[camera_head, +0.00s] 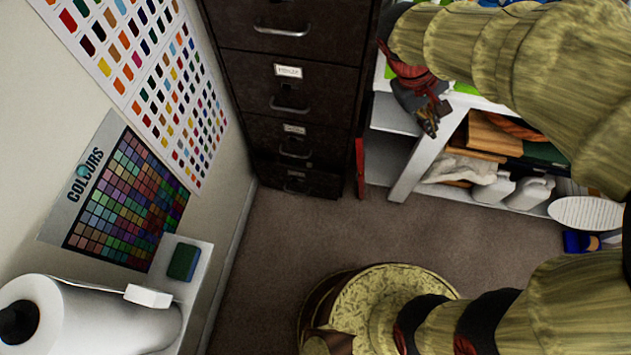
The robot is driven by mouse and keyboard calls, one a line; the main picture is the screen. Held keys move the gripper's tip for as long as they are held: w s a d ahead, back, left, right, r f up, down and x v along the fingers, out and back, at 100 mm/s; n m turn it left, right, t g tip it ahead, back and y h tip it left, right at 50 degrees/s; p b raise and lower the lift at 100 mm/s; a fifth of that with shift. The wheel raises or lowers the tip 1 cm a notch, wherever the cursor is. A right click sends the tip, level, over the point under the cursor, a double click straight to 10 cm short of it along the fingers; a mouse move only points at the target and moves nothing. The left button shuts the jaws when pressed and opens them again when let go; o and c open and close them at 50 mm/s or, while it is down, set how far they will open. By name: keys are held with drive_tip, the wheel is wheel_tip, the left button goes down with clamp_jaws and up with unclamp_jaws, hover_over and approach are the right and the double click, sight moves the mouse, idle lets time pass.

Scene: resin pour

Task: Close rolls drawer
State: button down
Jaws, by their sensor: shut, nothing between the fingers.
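A dark brown metal filing cabinet (350,100) stands against the wall at the top centre, with several drawers stacked one above another. Each drawer front has a metal handle, and some have a small white label (288,71). The label writing is too small to read, so I cannot tell which is the rolls drawer. The fronts look about flush, and no drawer plainly stands out. My gripper (431,124) is shut and empty, right of the cabinet, pointing down in front of the white shelf unit. It looks apart from the drawer fronts.
The white shelf unit (408,178) at right holds boards, white containers (530,192) and cloth. A red object (360,168) is beside the cabinet. At left are wall colour charts (125,195), a paper roll (90,315) and a green sponge (183,262). The brown floor (300,228) is clear before the cabinet.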

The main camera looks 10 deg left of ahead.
drive_tip(key=w+a+f+n+h, duration=0.3)
drive_tip(key=w+f, duration=0.4)
drive_tip(key=n+t+b, duration=0.2)
drive_tip(key=n+t, duration=1.2)
drive_tip(key=n, duration=0.5)
hover_over(316, 175)
drive_tip(key=s, duration=0.7)
wheel_tip(316, 175, down, 46)
drive_tip(key=s+a+f+n+t+y, duration=0.1)
drive_tip(key=s+f+n+t+y, duration=0.15)
drive_tip(key=s+f+n, duration=0.4)
drive_tip(key=s+f+n+t+y, duration=0.1)
drive_tip(key=s+f+y, duration=0.25)
drive_tip(key=f, duration=0.65)
drive_tip(key=shift+m+g+y, duration=0.25)
drive_tip(key=shift+y, duration=0.15)
drive_tip(key=w+b, duration=0.1)
drive_tip(key=w, duration=0.3)
drive_tip(key=w+b, duration=0.2)
drive_tip(key=w, duration=0.3)
drive_tip(key=w+d+b, duration=0.1)
drive_tip(key=w, duration=0.4)
drive_tip(key=shift+b, duration=0.3)
